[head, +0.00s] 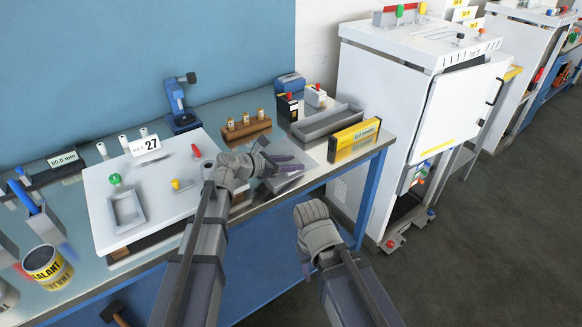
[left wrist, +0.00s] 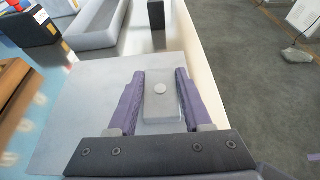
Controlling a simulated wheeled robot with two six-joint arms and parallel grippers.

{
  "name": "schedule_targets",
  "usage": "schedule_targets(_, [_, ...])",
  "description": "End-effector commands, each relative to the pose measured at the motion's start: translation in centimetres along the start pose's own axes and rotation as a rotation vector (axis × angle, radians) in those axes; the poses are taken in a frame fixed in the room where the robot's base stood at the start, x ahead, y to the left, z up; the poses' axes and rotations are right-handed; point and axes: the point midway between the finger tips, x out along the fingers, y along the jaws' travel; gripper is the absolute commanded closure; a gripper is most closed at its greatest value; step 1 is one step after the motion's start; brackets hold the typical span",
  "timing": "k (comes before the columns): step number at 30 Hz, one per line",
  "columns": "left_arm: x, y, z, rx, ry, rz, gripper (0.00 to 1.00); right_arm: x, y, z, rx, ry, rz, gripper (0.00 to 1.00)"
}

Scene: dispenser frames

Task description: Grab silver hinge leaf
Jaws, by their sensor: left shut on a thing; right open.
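The silver hinge leaf (left wrist: 157,105) is a narrow flat grey piece with a pale round spot, seen between the purple fingers in the left wrist view. My left gripper (left wrist: 159,92) is shut on it, one finger along each long side, just over a grey square mat. In the head view my left gripper (head: 291,166) is over the bench's right part and hides the leaf. My right gripper (head: 313,222) is open in front of the bench edge, lower than my left one; its fingertips are hard to make out.
Behind my left gripper are a grey bin (head: 328,123), a yellow box (head: 354,140) and a wooden block (head: 247,132) with small vials. A white panel (head: 160,215) with knobs fills the bench to the left. A white cabinet (head: 388,85) stands at the right.

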Motion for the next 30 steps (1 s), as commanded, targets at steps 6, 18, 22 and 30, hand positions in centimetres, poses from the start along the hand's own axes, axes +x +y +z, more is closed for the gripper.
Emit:
schedule_targets(6, [0.0, 0.0, 0.0, 0.000, 0.000, 0.000, 0.95, 0.0, 0.0, 0.0, 0.000, 0.000, 0.000, 0.50])
schedule_targets(18, [0.0, 0.0, 0.1, 0.000, 0.000, 0.000, 1.00, -0.1, 0.0, 0.0, 0.000, 0.000, 0.000, 0.50])
schedule_targets(22, [-0.2, 0.0, 0.5, 0.000, 0.000, 0.000, 1.00, -0.6, 0.1, 0.0, 0.000, 0.000, 0.000, 0.50])
schedule_targets(30, [-1.3, 0.0, 3.1, 0.000, 0.000, 0.000, 1.00, -3.4, 0.3, 0.2, 0.000, 0.000, 0.000, 0.50])
